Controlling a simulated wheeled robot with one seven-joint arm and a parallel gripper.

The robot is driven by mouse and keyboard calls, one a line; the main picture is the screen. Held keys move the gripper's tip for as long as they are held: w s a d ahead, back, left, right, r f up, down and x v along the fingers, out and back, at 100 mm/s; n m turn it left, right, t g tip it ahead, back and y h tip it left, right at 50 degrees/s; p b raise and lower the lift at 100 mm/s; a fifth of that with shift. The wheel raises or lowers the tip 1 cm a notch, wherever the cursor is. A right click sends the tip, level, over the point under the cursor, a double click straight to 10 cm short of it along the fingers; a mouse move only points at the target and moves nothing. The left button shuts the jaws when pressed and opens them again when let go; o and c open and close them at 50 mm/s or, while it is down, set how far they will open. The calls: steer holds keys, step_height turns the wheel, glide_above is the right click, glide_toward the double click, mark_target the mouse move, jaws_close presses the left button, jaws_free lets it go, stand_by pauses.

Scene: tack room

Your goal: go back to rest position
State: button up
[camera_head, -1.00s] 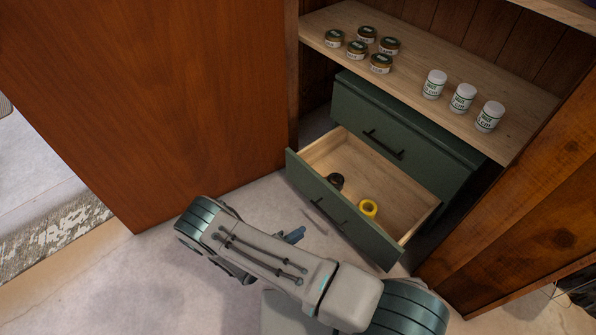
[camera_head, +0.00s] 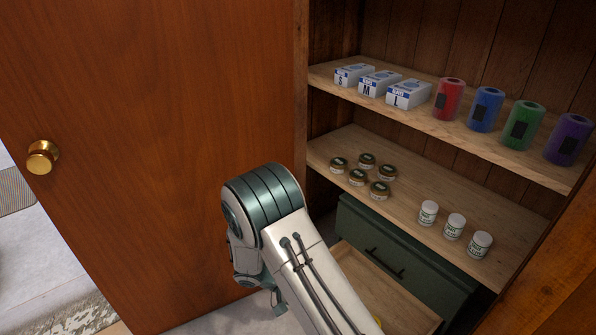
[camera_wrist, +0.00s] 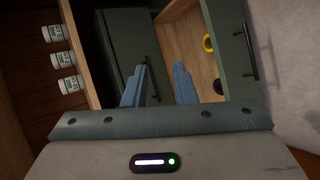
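My gripper (camera_wrist: 163,80) shows in the wrist view with its two blue fingers apart and nothing between them. In the head view my arm is folded in front of the cabinet, and the gripper is mostly hidden behind it. In the wrist view the open lower drawer (camera_wrist: 193,38) lies beyond the fingers. It holds a yellow roll (camera_wrist: 208,43) and a dark round item (camera_wrist: 218,86). In the head view the drawer (camera_head: 400,300) is partly hidden by my arm and the picture's lower edge.
The open wooden door (camera_head: 150,130) stands left of my arm. The closed upper drawer (camera_head: 400,255) sits under a shelf with several small jars (camera_head: 357,177) and white bottles (camera_head: 454,226). The shelf above holds boxes (camera_head: 379,83) and coloured rolls (camera_head: 486,108).

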steer(key=s+d+r+m+y+p, duration=0.1)
steer(key=s+d+r+y+p, duration=0.2)
steer(key=r, duration=1.4)
steer(key=s+d+r+t+y+p, duration=0.1)
steer(key=s+d+r+y+p, duration=0.2)
steer(key=s+r+p, duration=0.4)
steer(key=s+d+r+m+t+y+p, duration=0.1)
steer(key=s+d+r+y+p, duration=0.2)
steer(key=r+p, duration=0.9)
step_height(320, 180, up, 15)
steer(key=shift+s+d+f+m+y, duration=0.2)
steer(key=shift+s+d+m+y, duration=0.1)
steer(key=shift+s+y, duration=0.9)
